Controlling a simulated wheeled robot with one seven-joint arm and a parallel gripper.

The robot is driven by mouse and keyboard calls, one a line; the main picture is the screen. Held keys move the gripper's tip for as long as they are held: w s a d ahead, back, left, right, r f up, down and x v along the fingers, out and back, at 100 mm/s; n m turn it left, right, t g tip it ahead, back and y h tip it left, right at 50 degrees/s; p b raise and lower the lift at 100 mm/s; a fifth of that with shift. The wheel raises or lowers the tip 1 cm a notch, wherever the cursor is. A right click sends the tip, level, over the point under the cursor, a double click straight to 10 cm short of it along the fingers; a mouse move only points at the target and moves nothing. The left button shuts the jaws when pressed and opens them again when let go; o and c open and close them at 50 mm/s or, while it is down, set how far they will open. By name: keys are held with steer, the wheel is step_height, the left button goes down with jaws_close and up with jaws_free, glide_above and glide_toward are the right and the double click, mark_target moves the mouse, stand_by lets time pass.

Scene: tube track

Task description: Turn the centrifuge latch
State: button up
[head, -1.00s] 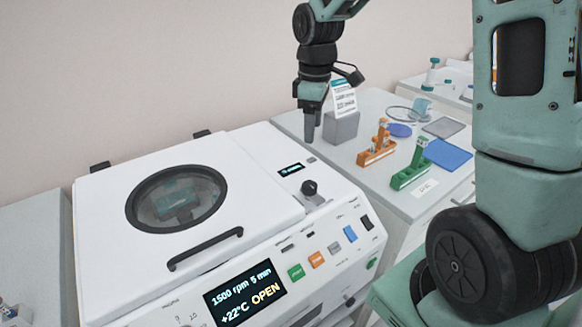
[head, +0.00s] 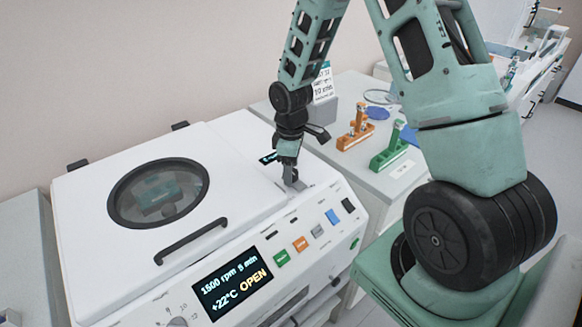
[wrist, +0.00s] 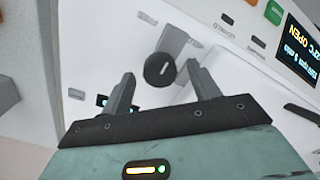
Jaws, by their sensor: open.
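The white centrifuge (head: 90,215) stands at the left with its lid down; its display (head: 232,284) reads 1500 rpm 5 min, +22°C, OPEN. The latch is a round black knob with a white line, clear in the wrist view (wrist: 160,69) on a grey plate. In the head view my gripper (head: 290,182) is over the latch at the lid's right side and mostly hides it. In the wrist view my gripper (wrist: 160,88) is open, with one finger on each side of the knob. I cannot tell whether the fingers touch it.
The lid has a round window (head: 158,193) and a black handle (head: 190,241). Coloured buttons (head: 300,244) line the front panel. On the bench to the right stand an orange rack (head: 355,137) and a green rack (head: 388,157), with a grey block behind my arm.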

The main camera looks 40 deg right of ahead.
steer(key=shift+f, duration=0.45)
steer(key=c, duration=1)
